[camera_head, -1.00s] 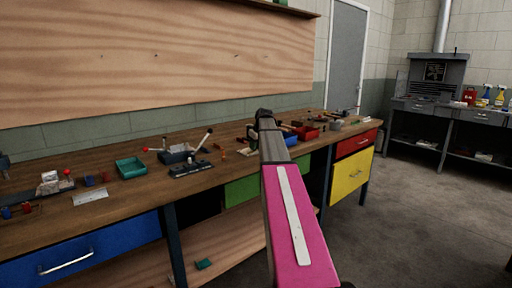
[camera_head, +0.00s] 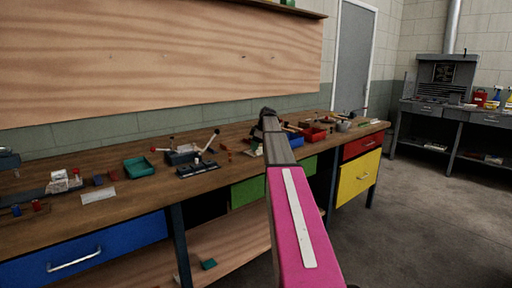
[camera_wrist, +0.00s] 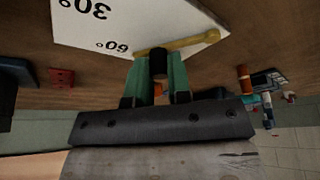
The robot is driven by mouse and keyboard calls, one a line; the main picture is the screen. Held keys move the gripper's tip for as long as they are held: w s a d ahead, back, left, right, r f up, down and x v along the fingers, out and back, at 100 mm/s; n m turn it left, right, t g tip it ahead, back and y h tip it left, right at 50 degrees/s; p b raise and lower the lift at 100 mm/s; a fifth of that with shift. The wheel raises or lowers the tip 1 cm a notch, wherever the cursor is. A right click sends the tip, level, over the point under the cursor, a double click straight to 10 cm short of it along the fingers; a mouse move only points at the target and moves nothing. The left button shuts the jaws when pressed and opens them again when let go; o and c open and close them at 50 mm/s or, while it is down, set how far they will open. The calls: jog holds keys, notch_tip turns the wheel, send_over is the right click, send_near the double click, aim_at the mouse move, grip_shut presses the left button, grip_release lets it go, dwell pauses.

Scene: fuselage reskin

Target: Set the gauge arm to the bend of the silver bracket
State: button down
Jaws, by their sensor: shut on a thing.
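In the wrist view, the white gauge plate (camera_wrist: 88,25) shows upside down with the marks 30 and 60°. The yellow gauge arm (camera_wrist: 190,41) lies across the plate's edge near the 60° mark. My gripper (camera_wrist: 158,72) has green fingers, shut on a dark knob (camera_wrist: 158,60) at the end of the yellow arm. In the head view, my pink arm reaches over the bench and the gauge is hidden behind its far end. I cannot make out the silver bracket for certain in either view.
The wooden bench (camera_head: 100,220) holds a teal tray (camera_head: 139,166), a lever device (camera_head: 198,166), a red bin (camera_head: 313,134) and a blue bin (camera_head: 291,141). In the wrist view, a red block (camera_wrist: 62,77) and an orange-banded piece (camera_wrist: 244,78) stand near the gauge.

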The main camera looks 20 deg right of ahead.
jog(key=shift+a+n, duration=0.1)
jog(key=shift+n, duration=0.2)
jog(key=c, duration=1.1)
grip_release()
jog(key=shift+o, duration=0.2)
jog(key=shift+r, duration=0.1)
jog(key=v, duration=1)
jog(key=shift+r, duration=0.35)
